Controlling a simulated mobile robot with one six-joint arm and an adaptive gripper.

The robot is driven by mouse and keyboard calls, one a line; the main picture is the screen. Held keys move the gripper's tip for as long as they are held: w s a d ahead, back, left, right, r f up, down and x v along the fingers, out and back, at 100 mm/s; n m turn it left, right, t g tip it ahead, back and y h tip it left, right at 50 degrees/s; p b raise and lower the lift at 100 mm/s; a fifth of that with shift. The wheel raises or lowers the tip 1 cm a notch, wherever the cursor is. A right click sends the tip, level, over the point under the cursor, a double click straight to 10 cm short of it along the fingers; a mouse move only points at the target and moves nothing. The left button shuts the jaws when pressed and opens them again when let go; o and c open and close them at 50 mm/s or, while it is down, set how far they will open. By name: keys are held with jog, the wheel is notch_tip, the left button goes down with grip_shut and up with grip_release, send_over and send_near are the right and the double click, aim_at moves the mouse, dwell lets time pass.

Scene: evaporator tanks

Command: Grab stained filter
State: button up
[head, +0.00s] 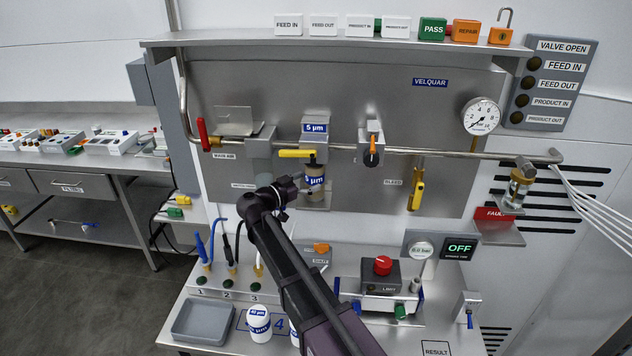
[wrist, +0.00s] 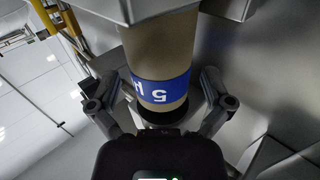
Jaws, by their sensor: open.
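The stained filter is a tan-brown cylinder with a blue "5 µm" band (wrist: 160,50). It hangs upright under the grey holder marked "5 µm" (head: 314,128), and its lower part shows in the head view (head: 316,172). My gripper (wrist: 150,88) is open in the wrist view, with one finger on each side of the filter's lower end near the blue band. I cannot tell whether either finger touches it.
A yellow-handled valve (head: 297,153) sits close by the filter. A horizontal pipe (head: 445,152) crosses the panel. On the bench below are a white filter with a blue band (head: 259,322), an empty grey tray (head: 203,319) and a red-button box (head: 383,267).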

jog(key=shift+x, duration=1.15)
jog(key=c, duration=1)
